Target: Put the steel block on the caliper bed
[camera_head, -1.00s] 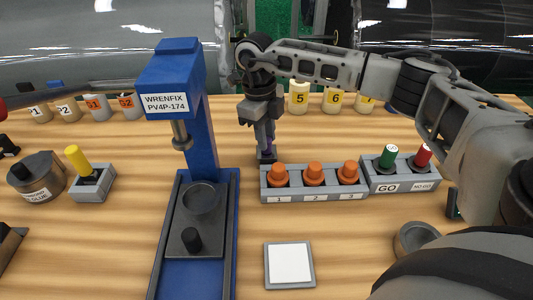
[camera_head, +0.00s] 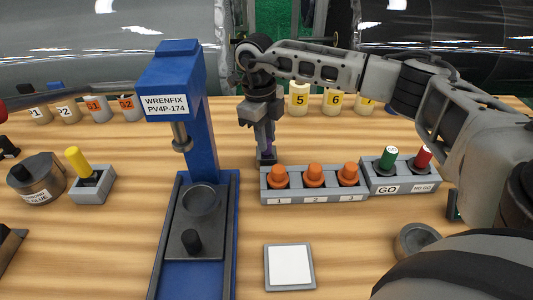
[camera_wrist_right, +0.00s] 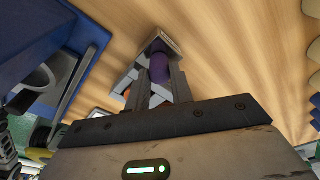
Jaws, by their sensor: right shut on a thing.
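My right gripper (camera_head: 265,150) points down behind the orange-knob row and is shut on a purple cylinder. In the right wrist view the purple cylinder (camera_wrist_right: 158,68) sits between the fingers (camera_wrist_right: 160,85), with a small grey block-like piece (camera_wrist_right: 163,41) at its far end near the table. I cannot tell whether that piece is the steel block, or whether it touches the table. No part is labelled as a caliper bed. A small grey square plate with a white top (camera_head: 289,265) lies bare at the front.
A blue press (camera_head: 190,120) labelled WRENFIX PV4P-174 stands left of my gripper. The orange-knob row (camera_head: 314,184) and the GO/NO-GO holder (camera_head: 400,178) lie to the right. Yellow numbered cups (camera_head: 299,99) stand behind. A yellow-handled holder (camera_head: 92,182) is at left.

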